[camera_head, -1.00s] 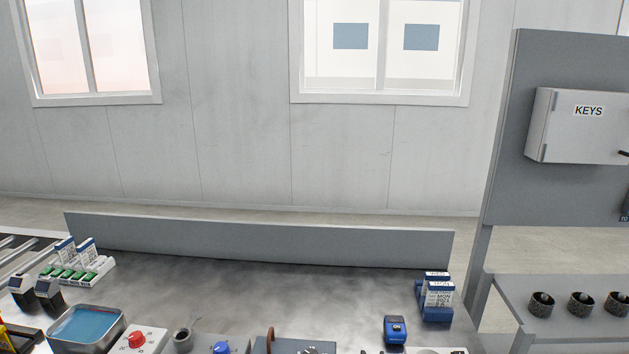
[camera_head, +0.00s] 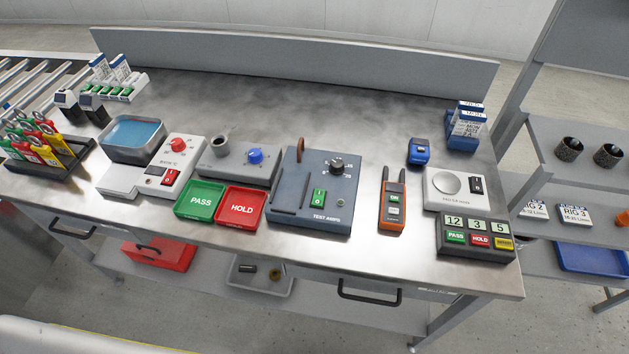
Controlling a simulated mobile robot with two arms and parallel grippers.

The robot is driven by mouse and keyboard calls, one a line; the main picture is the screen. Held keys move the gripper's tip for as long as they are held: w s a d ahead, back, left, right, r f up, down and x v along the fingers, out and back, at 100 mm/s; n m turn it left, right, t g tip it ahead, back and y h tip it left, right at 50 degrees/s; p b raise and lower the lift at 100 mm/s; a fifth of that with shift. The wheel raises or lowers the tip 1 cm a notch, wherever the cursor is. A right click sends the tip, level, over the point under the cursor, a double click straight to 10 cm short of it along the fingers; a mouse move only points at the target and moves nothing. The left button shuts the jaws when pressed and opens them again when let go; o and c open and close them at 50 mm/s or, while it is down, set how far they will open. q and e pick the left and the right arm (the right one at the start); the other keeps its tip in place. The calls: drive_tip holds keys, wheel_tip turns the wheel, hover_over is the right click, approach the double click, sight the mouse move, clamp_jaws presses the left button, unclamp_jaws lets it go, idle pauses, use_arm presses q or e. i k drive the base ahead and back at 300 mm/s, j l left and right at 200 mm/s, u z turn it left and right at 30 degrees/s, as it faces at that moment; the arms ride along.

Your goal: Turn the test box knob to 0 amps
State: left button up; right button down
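The test box (camera_head: 310,193) is a blue-grey box labelled TEST AMPS, standing on the middle of the metal bench. Its black knob (camera_head: 337,166) is at the upper right of its top face, with a printed scale around it. The scale figures and the knob's pointer are too small to read. A green switch (camera_head: 318,197) sits below the knob. A brown loop (camera_head: 301,149) stands at the box's back left. Neither of my grippers is in view, and nothing touches the knob.
Green PASS (camera_head: 201,200) and red HOLD (camera_head: 241,207) trays lie left of the box. An orange handheld meter (camera_head: 392,203) stands to its right. A counter with PASS and HOLD buttons (camera_head: 477,237) is further right. Bare bench (camera_head: 350,115) lies behind the box.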

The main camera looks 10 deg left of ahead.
sight(336, 167)
drive_tip(key=k+l, duration=0.1)
drive_tip(key=l, duration=1.45)
